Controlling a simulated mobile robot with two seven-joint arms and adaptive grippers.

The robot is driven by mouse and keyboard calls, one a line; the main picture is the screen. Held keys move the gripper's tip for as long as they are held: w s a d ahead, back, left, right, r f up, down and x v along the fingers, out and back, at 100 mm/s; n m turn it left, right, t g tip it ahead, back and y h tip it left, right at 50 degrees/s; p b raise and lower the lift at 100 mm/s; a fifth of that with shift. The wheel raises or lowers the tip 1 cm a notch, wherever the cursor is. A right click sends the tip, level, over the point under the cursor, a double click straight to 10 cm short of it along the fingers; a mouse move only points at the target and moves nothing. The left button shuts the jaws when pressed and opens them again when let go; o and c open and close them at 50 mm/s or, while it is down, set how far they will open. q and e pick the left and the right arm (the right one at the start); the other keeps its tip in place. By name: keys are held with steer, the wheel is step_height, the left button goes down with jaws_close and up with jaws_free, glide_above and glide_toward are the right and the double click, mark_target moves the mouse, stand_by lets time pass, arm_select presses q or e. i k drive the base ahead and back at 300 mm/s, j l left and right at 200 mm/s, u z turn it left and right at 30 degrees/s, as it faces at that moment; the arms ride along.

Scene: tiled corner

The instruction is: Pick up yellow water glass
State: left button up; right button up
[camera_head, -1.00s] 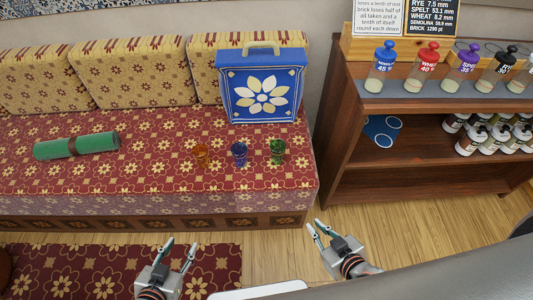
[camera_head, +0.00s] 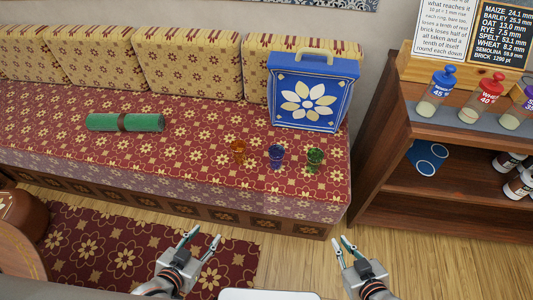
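The yellow water glass (camera_head: 238,150), amber-orange in colour, stands upright on the red patterned sofa seat (camera_head: 190,150). It is the leftmost of three small glasses in a row. A blue glass (camera_head: 276,157) and a green glass (camera_head: 314,158) stand to its right. My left gripper (camera_head: 204,240) is open and empty, in front of the sofa and well below the yellow glass in the picture. My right gripper (camera_head: 344,247) is open and empty, in front of the sofa's right end. Neither gripper touches a glass.
A blue box with a flower (camera_head: 311,92) stands behind the glasses. A green roll (camera_head: 125,122) lies on the seat to the left. A wooden shelf (camera_head: 445,190) with bottles stands at the right. A patterned rug (camera_head: 110,250) covers the floor at left.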

mark_target(238, 147)
steer(key=l, duration=0.65)
steer(key=i+l, duration=0.1)
steer(key=l, duration=0.5)
steer(key=z, duration=0.05)
